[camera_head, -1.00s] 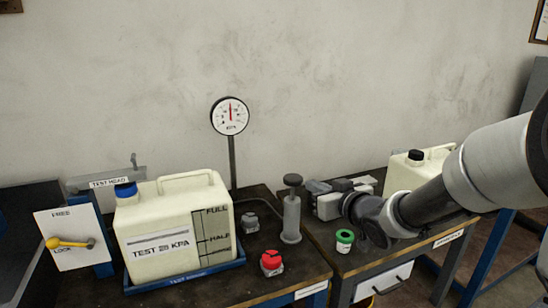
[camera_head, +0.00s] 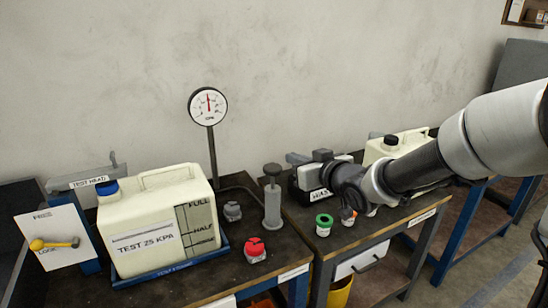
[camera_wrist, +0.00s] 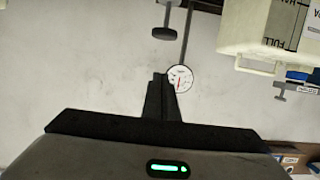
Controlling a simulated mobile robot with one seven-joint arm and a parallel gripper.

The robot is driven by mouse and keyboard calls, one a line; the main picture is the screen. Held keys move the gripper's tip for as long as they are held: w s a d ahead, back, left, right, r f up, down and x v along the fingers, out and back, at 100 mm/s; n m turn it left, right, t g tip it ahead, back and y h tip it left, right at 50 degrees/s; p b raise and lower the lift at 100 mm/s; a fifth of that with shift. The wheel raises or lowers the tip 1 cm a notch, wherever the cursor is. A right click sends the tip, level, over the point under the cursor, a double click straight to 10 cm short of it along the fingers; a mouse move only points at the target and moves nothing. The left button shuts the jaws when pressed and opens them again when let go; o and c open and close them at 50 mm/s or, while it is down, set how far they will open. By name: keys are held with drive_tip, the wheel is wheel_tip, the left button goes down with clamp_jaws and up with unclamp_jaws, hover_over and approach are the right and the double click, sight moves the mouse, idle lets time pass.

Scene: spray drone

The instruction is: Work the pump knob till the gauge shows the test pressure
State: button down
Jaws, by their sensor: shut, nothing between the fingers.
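The pump (camera_head: 272,206) is a grey cylinder with a dark round knob (camera_head: 272,169) raised on a short rod. The round white gauge (camera_head: 208,106) stands on a post behind it; its red needle points about straight up, and its numbers are too small to read. The canister (camera_head: 155,228) is labelled TEST 25 KPA. My gripper (camera_head: 291,158) is just right of the knob, a little higher, pointing left. In the wrist view, upside down, its fingers (camera_wrist: 160,85) are shut and empty, apart from the knob (camera_wrist: 165,33), with the gauge (camera_wrist: 180,78) beyond them.
A red knob (camera_head: 255,248) and a grey fitting (camera_head: 232,211) sit on the bench left of the pump. A green-topped container (camera_head: 323,225) stands on the right bench. A second canister (camera_head: 398,146) is behind my arm. A yellow lever (camera_head: 55,243) is at far left.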

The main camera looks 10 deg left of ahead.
drive_tip(key=b, duration=0.3)
hover_over(277, 171)
wheel_tip(277, 171, down, 3)
wheel_tip(277, 171, down, 2)
drive_tip(key=shift+s+f+b, duration=0.1)
drive_tip(key=shift+b, duration=0.3)
drive_tip(key=shift+f, duration=0.65)
wheel_tip(277, 171, down, 6)
drive_tip(key=b, duration=0.4)
drive_tip(key=shift+s+d, duration=0.1)
drive_tip(key=shift+r, duration=0.1)
